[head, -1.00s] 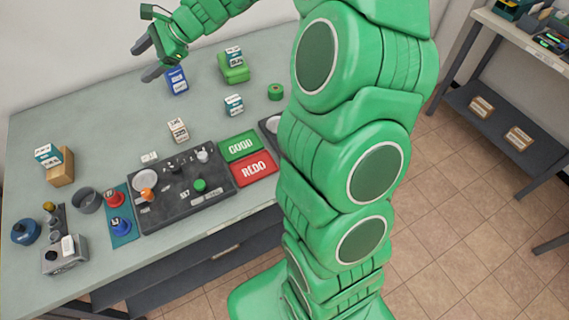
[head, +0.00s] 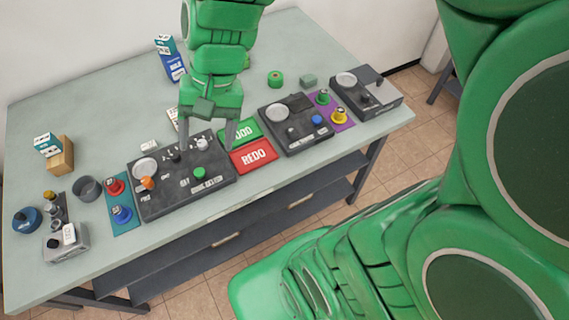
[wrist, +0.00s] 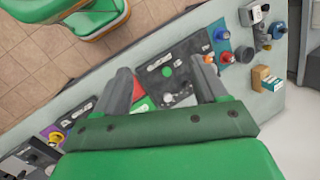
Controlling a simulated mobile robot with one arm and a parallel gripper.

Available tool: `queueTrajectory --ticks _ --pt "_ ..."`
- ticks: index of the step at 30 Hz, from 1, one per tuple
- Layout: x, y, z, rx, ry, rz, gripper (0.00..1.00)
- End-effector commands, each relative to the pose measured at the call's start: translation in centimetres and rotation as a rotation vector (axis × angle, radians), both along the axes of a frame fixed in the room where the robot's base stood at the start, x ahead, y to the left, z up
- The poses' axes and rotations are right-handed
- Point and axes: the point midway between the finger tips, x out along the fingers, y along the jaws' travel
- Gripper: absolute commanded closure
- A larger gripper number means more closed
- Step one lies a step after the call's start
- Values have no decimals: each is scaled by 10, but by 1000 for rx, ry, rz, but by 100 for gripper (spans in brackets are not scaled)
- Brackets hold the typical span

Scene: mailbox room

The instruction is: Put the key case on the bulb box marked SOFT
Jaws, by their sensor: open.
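My gripper (head: 207,135) is open and empty, pointing down over the dark control panel (head: 160,205) at the table's front. Its two fingers (wrist: 161,68) frame part of that panel in the wrist view. A white-and-teal box (head: 48,144) sits on a wooden block at the left, and a similar one (head: 165,44) sits on a blue box at the back. A white box (head: 172,117) is partly hidden behind my gripper. These look like bulb boxes, but I cannot read SOFT on any. I cannot tell which thing is the key case.
A red REDO mat (head: 254,155) and green GOOD mat (head: 246,131) lie right of the panel. Further right are a second dark panel (head: 296,137), a purple mat (head: 341,117) and another device (head: 384,100). A grey cup (head: 88,189) stands left. The table's middle left is clear.

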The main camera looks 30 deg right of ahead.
Motion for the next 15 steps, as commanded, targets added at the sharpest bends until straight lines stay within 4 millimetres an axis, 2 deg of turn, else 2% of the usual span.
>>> queueTrajectory --ticks 3,9,15 --pt "-35 -22 -4 -86 -8 88 28" --pt "-85 -61 -9 -218 -7 214 28" --pt "-113 -86 -12 -295 2 282 28"
